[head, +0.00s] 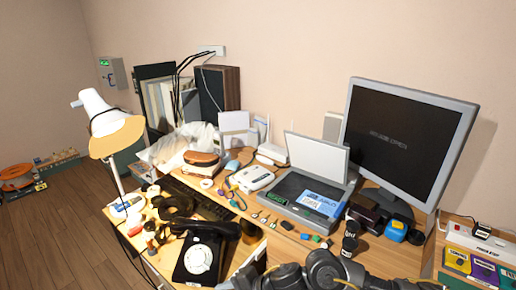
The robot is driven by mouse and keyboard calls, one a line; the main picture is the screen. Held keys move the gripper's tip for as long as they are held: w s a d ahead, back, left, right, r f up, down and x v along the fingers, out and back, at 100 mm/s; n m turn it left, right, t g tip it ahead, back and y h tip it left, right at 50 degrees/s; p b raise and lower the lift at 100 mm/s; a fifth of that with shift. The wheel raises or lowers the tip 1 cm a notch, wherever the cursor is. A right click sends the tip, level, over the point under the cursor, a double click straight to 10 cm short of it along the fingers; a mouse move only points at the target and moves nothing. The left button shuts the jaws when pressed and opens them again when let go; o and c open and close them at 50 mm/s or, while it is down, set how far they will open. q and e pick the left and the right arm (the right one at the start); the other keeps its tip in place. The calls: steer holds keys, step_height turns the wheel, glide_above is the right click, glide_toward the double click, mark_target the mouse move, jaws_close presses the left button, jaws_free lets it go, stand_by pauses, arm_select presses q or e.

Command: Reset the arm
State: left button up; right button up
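A black rotary phone (186,260) with a white dial (198,259) stands at the front left of the wooden desk. Its black handset (215,229) lies across the top of the phone. Dark jointed links of my own arm show along the bottom edge, right of the phone and apart from the dial. I cannot make out fingertips clearly among these links. No arm comes in from the left, and my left gripper is not seen. Nothing held shows.
A white lamp (101,133) stands at the desk's left. A dark keyboard (200,199) lies behind the phone. An open grey scanner-like device (283,203) and small coloured items fill the middle. A large monitor (398,139) stands at right. Little desk is free.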

steer(key=s+d+f+m+t+h, duration=0.1)
steer(key=s+d+m+t+h, duration=0.15)
steer(key=d+m, duration=0.55)
steer(key=s+d+f+m+t+h, duration=0.2)
steer(key=d+m+t, duration=0.2)
steer(key=d+m, duration=0.45)
steer(key=s+d+f+m+g+h, duration=0.3)
steer(key=s+d+m, duration=0.2)
steer(key=s+d, duration=0.3)
steer(key=s+d+f+m+g+h, duration=0.25)
steer(key=s+d+m, duration=0.25)
steer(key=s+d, duration=0.3)
steer(key=s+f+g, duration=0.1)
steer(key=s+f, duration=0.1)
steer(key=f, duration=1.2)
steer(key=s+f+g, duration=0.1)
steer(key=s+f, duration=0.1)
steer(key=f, duration=1.2)
steer(key=s+d+f+p, duration=0.1)
steer(key=s+d+f, duration=0.3)
steer(key=s+f, duration=0.9)
steer(key=shift+s+f+n, duration=0.2)
steer(key=shift+s+n, duration=0.15)
steer(key=shift+s, duration=0.35)
